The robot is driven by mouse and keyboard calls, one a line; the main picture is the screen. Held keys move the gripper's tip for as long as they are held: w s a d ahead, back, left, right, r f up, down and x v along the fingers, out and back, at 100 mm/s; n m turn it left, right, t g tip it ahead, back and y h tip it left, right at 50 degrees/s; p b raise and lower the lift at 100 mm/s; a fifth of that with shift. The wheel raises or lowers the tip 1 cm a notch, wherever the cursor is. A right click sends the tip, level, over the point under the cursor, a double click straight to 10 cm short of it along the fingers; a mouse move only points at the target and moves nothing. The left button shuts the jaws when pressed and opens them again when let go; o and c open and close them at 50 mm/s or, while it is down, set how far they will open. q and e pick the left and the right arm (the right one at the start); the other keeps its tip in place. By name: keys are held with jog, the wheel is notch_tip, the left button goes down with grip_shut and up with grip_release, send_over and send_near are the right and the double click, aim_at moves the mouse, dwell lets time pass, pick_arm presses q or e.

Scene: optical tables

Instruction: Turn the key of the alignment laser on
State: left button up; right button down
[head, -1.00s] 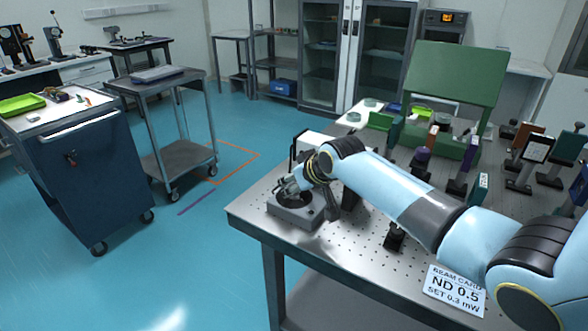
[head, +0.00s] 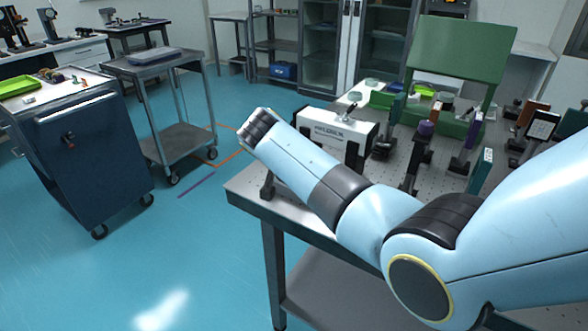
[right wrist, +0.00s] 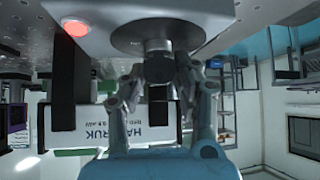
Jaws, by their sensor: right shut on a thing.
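The alignment laser is a white box with dark lettering (head: 338,127) on black mounts on the optical table; it also shows in the right wrist view (right wrist: 105,125). A pale control box (right wrist: 180,8) with a glowing red lamp (right wrist: 75,27) fills the top of that view. Its dark round plate carries a dark key or knob (right wrist: 158,52). My right gripper (right wrist: 160,68) is shut on this part, a finger on each side. The key's angle is hard to tell. In the head view my right arm hides the gripper and control box. My left gripper is not in view.
The perforated optical table (head: 400,165) holds several upright mounted optics to the right of the laser. A green panel (head: 460,60) stands behind. A blue cabinet (head: 90,150) and a grey cart (head: 185,140) stand left, with open floor between them and the table.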

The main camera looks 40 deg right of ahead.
jog(key=shift+f+m+g+h+b, duration=0.1)
jog(key=shift+m+g+h+b, duration=0.65)
jog(key=shift+m+b, duration=0.65)
jog(key=shift+g, duration=0.25)
jog(key=c, duration=1)
grip_release()
jog(key=shift+o, duration=0.2)
jog(key=v, duration=0.7)
jog(key=shift+s+r, duration=0.2)
jog(key=shift+r, duration=0.1)
